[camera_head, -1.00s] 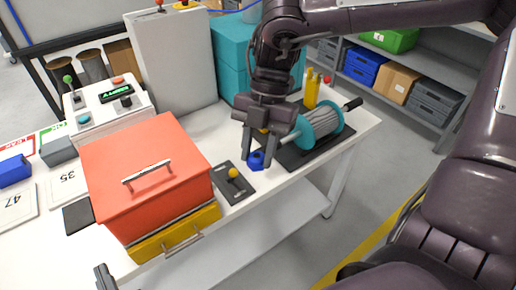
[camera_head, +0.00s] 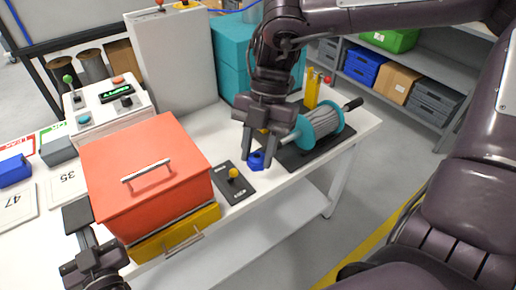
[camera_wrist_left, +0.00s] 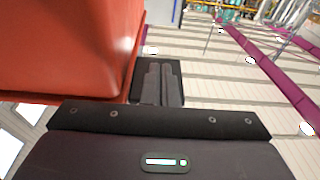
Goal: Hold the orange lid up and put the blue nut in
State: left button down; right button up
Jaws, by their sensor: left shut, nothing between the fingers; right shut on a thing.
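The orange lid (camera_head: 140,160) lies closed on the box with the yellow drawer front (camera_head: 175,238); a silver handle (camera_head: 147,171) is on its top. The lid's box side also fills the left of the left wrist view (camera_wrist_left: 70,45). My left gripper (camera_head: 84,238) is low at the front left corner of the box; its fingers (camera_wrist_left: 158,85) are shut and empty beside the orange surface. My right gripper (camera_head: 260,150) points down right of the box, shut on the blue nut (camera_head: 256,161), close to the table top.
A dark plate with a yellow knob (camera_head: 233,174) lies between the box and the nut. A control box (camera_head: 105,105) and number cards (camera_head: 68,184) are at left. The table's front edge is close.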

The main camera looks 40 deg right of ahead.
pick_arm(q)
jog(key=w+r, duration=0.1)
jog(key=r, duration=0.3)
jog(key=w+r, duration=0.1)
jog(key=r, duration=0.3)
jog(key=w+r, duration=0.1)
jog(key=r, duration=0.3)
jog(key=w+r, duration=0.8)
jog(key=w, duration=0.1)
jog(key=shift+r, duration=0.15)
dwell(0.6)
pick_arm(e)
jog(key=shift+s+f, duration=0.1)
jog(key=shift+f, duration=0.05)
pick_arm(q)
jog(key=s+f, duration=0.2)
jog(key=s, duration=0.1)
jog(key=shift+s, duration=0.15)
